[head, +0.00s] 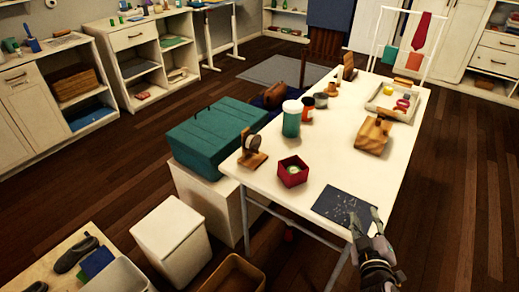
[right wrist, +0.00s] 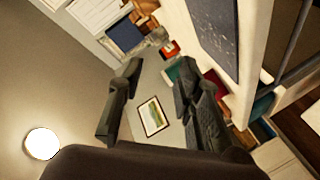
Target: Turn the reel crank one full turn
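A wooden stand with a dark round reel (head: 251,148) is upright at the near left edge of the white table (head: 262,179). Its crank is too small to make out. My right gripper (head: 365,217) is at the near right corner of the table, over the edge of a dark speckled mat and well to the right of the reel. In the right wrist view its two fingers (right wrist: 157,75) are apart with nothing between them. My left gripper is not in view.
A red box (head: 292,172), a teal-and-white canister (head: 292,118) and a wooden block (head: 374,135) stand on the table. The dark mat (head: 338,206) lies near its front edge. A teal chest (head: 212,140) stands left of the table. The tabletop between the red box and wooden block is clear.

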